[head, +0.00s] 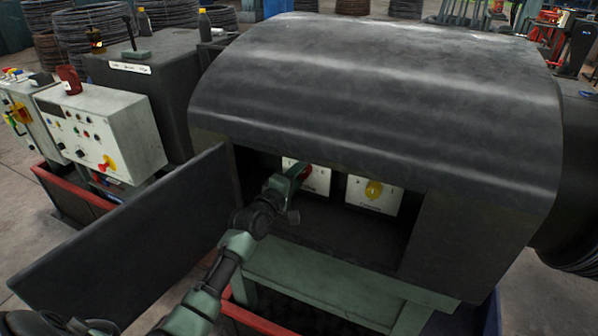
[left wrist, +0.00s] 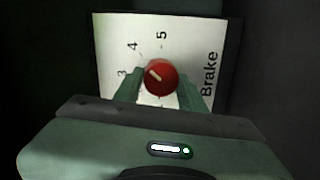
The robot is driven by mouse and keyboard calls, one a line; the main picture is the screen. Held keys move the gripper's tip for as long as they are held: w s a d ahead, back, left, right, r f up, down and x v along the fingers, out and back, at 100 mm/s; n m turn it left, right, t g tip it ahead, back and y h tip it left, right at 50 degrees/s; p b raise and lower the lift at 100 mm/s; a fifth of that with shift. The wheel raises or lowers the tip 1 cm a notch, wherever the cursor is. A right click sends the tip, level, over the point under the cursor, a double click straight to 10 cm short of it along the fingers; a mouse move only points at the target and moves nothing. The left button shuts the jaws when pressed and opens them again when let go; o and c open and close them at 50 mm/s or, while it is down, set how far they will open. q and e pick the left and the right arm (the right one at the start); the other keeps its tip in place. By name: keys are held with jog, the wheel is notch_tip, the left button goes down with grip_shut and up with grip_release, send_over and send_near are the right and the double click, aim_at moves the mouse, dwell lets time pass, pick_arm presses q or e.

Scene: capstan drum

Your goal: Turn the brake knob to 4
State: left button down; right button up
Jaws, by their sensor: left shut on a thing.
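The red brake knob (left wrist: 162,77) sits on a white panel (left wrist: 110,30) marked "Brake", with the numbers 3, 4 and 5 showing. Its pale pointer mark slants to the upper left, roughly toward the 4; I cannot tell if it is exactly on it. My left gripper (left wrist: 162,92) is shut on the knob, one finger on each side. In the head view my left gripper (head: 298,176) reaches into the cabinet opening and partly hides the knob (head: 305,172) and its panel (head: 319,182). My right gripper is not in view.
A second white panel with a yellow knob (head: 373,189) is to the right in the same recess. The dark cabinet hood (head: 380,100) overhangs the opening. A dark open door (head: 130,245) stands left of my arm. A control box (head: 105,130) is farther left.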

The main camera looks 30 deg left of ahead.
pick_arm(q)
jog(key=shift+m, duration=0.4)
jog(key=c, duration=0.8)
grip_release()
jog(key=shift+c, duration=0.2)
jog(key=s+b, duration=0.1)
jog(key=s, duration=0.6)
jog(key=shift+s+r, duration=0.25)
jog(key=shift+s, duration=0.15)
